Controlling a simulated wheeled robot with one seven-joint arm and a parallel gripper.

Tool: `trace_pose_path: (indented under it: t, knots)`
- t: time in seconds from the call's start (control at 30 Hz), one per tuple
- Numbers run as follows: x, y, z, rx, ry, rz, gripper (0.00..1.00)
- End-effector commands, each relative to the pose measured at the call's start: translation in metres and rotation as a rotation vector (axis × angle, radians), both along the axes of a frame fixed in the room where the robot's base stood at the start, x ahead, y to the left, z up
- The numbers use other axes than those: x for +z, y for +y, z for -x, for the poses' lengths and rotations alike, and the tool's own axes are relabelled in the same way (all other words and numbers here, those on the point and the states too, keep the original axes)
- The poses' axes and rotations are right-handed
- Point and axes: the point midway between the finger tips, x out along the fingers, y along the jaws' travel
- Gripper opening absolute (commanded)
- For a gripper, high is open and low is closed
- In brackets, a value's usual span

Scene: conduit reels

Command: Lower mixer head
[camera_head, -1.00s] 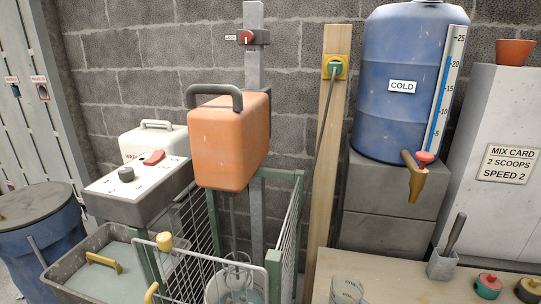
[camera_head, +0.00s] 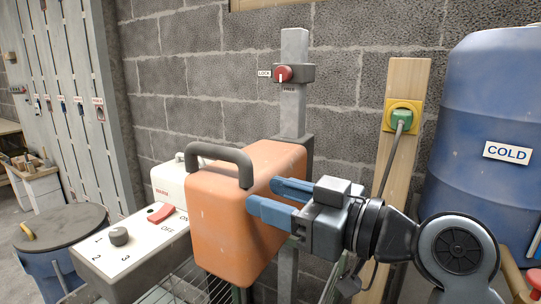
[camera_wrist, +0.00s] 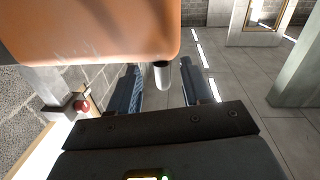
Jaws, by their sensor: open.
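The orange mixer head (camera_head: 232,225) hangs on a grey metal column (camera_head: 293,110), with a dark grey handle (camera_head: 222,152) on its top. A red knob (camera_head: 283,74) sits on the column above, between labels LOCK and FREE. My gripper (camera_head: 263,195) is open, its blue fingers overlapping the mixer head's right side in the head view; contact cannot be told. In the wrist view, the orange head (camera_wrist: 95,30) fills the upper left. A pale rod end with a dark top (camera_wrist: 161,75) shows between the open fingers (camera_wrist: 160,95), apparently beyond them.
A white control box (camera_head: 140,245) with a dial and red switch stands left of the head. A blue barrel marked COLD (camera_head: 495,110) and a wooden post with a green plug (camera_head: 402,117) are at right. A lidded blue bin (camera_head: 60,240) stands at far left.

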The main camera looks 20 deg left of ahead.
Motion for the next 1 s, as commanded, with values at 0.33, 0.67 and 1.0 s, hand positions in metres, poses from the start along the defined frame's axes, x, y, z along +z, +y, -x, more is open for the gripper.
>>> trace_pose_path:
  t: [0.33, 0.67, 1.0]
  knots:
    - [0.047, 0.023, 0.01, 0.121, -0.088, 0.002, 0.48]
    - [0.048, 0.069, 0.007, 0.122, -0.087, 0.002, 0.48]
    - [0.046, 0.097, 0.004, 0.119, -0.087, 0.002, 0.48]
